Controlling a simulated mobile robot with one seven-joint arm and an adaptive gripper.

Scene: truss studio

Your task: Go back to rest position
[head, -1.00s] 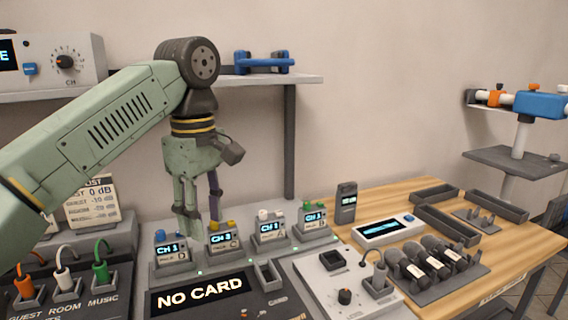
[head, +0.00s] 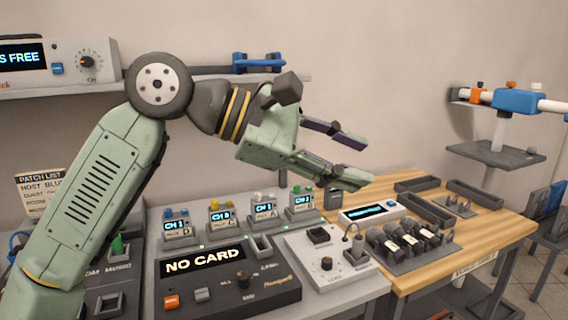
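My gripper (head: 362,160) is raised above the consoles in the head view, pointing right and slightly down. Its two fingers are spread apart with nothing between them. Below it stands a row of small channel units with lit "CH" displays, such as the right one (head: 302,204). The dark console reading "NO CARD" (head: 228,282) lies in front of them. My gripper touches nothing that I can see. My arm hides part of the patch list sign (head: 40,190) and the left equipment.
A wooden table (head: 470,228) at right carries a rack of microphones (head: 408,243), dark trays (head: 425,210) and a display box (head: 370,212). A wall shelf (head: 215,77) holds a blue-ended device (head: 258,62). A grey stand (head: 495,152) is at far right. The air right of my gripper is clear.

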